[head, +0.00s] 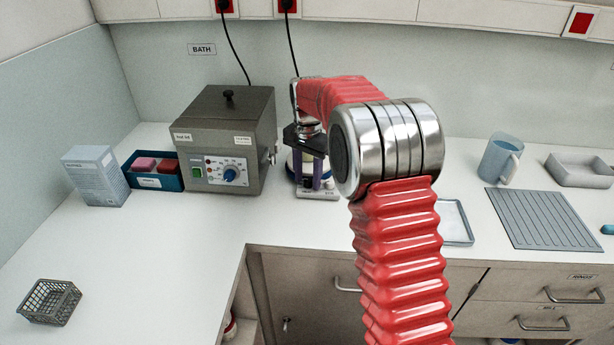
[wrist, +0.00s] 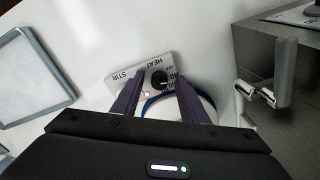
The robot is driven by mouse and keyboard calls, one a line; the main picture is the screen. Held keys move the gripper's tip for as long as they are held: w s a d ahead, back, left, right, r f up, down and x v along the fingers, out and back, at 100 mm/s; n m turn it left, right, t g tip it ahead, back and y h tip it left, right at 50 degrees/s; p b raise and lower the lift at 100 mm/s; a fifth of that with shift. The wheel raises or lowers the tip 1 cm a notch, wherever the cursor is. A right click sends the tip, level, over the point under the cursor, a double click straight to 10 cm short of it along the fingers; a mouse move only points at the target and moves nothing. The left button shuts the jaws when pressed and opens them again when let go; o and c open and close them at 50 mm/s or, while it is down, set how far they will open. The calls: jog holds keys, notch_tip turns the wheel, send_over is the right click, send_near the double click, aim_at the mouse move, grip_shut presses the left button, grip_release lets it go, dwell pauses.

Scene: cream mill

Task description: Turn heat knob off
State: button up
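The heat knob (wrist: 159,77) is a small black dial on a white panel (wrist: 120,78) marked HEAT and STIR in the wrist view. The same white unit (head: 318,194) shows in the head view beside the grey bath, mostly hidden by my arm. My gripper (wrist: 158,85) has two purple fingers, apart, one on each side of the knob in the picture. I cannot tell whether they touch it or how far above it they are. In the head view my gripper (head: 314,178) points down over the unit.
A grey bath (head: 222,130) with its own blue knob (head: 229,176) stands left of the unit; its tap (wrist: 245,88) is close on the right in the wrist view. A blue-grey tray (head: 455,222) lies to the right. The left counter is mostly clear around a wire basket (head: 50,302).

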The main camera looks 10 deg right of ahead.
grip_shut()
jog(key=shift+n, duration=0.4)
jog(key=n, duration=0.4)
jog(key=shift+n, duration=2)
jog(key=shift+d, duration=0.1)
grip_release()
